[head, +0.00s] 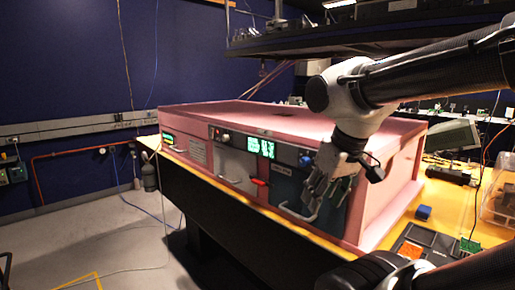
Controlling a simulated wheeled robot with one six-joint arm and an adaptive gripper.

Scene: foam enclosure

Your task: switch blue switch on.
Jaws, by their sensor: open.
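A pink foam enclosure (272,118) stands on a yellow-topped table, with a row of panels in its front face. A small blue part (305,160), which may be the blue switch, sits right of the green-lit display (261,148). Its on or off position is too small to tell. My gripper (322,200) is open and empty, pointing down in front of the dark right-hand panel (288,187). It is below and to the right of the blue part and hides some of this panel. Whether the fingers touch the panel cannot be told.
Light handles (298,214) and a red part (260,182) stick out from the panels. A blue block (424,212) and a dark tray (432,243) lie on the table at right, near a clear bin (499,205). A dark shelf (340,45) hangs above.

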